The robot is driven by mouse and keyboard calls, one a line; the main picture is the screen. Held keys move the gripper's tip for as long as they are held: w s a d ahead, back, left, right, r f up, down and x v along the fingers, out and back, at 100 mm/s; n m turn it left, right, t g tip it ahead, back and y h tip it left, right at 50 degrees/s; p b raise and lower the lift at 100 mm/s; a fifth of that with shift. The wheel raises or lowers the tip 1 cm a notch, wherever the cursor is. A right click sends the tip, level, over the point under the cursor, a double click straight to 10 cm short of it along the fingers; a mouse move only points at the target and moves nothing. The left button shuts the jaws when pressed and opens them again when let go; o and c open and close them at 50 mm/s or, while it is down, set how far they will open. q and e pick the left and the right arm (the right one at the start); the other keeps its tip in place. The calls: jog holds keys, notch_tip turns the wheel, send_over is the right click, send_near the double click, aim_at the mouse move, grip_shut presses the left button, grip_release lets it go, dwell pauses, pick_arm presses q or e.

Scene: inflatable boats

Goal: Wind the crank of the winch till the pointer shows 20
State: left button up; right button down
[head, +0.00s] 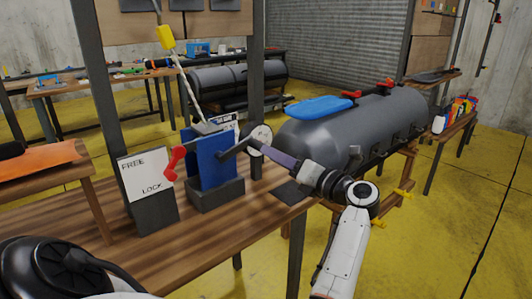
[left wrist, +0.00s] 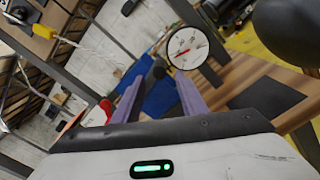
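The winch (head: 215,160) is a blue block on a dark base on the wooden table, with a rope going up from its top. Its dark crank (head: 232,150) sticks out on the right side. The round white dial (head: 260,137) is behind the crank; in the left wrist view the dial (left wrist: 194,48) shows a red pointer, its numbers too small to read. My left gripper (head: 278,157) is just right of the crank. In the left wrist view its purple fingers (left wrist: 160,100) are apart, with the crank's dark end (left wrist: 158,73) ahead between them. My right gripper is out of view.
A red lever (head: 172,162) sits left of the winch, beside a FREE/LOCK sign (head: 147,175). A grey inflatable boat (head: 350,130) with a blue seat lies behind my left arm. A dark post (head: 97,90) rises at the table's left. The table's front is clear.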

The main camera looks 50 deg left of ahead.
pick_arm(q)
jog(key=shift+d, duration=1.4)
